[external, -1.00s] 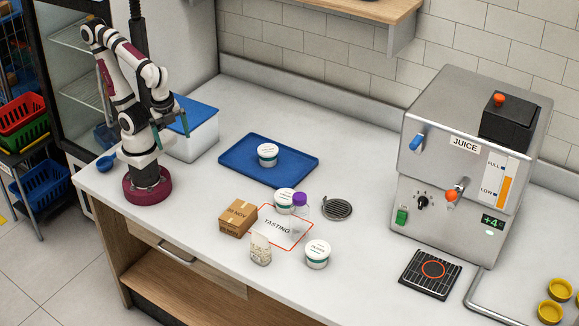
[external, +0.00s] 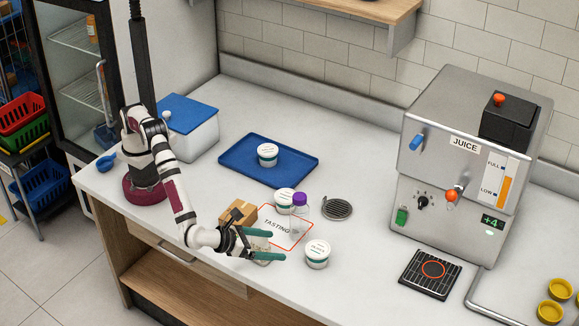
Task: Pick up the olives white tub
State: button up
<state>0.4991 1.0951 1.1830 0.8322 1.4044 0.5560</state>
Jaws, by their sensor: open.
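Three white tubs with printed lids and green bands are in the external view. One tub (external: 317,254) stands at the front right of the tasting mat. A second tub (external: 284,198) stands behind the mat, beside a purple-capped bottle. A third tub (external: 267,153) stands on the blue tray. The labels are too small to read, so I cannot tell which is the olives tub. My gripper (external: 281,246) is open and empty. Its green fingers point right toward the front-right tub, apart from it on its left.
The purple-capped clear bottle (external: 300,203) stands by the tasting mat (external: 292,240). A cardboard box (external: 238,212) is behind my wrist. A small jar or bag (external: 262,261) is mostly hidden by my gripper. A round metal strainer (external: 337,208) lies right of the bottle. The juicer (external: 460,180) stands at right.

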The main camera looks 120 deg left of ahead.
aim_at(316, 249)
jog(key=x, duration=1.5)
jog(key=shift+s, duration=0.2)
jog(key=c, duration=1.2)
jog(key=shift+r, duration=0.1)
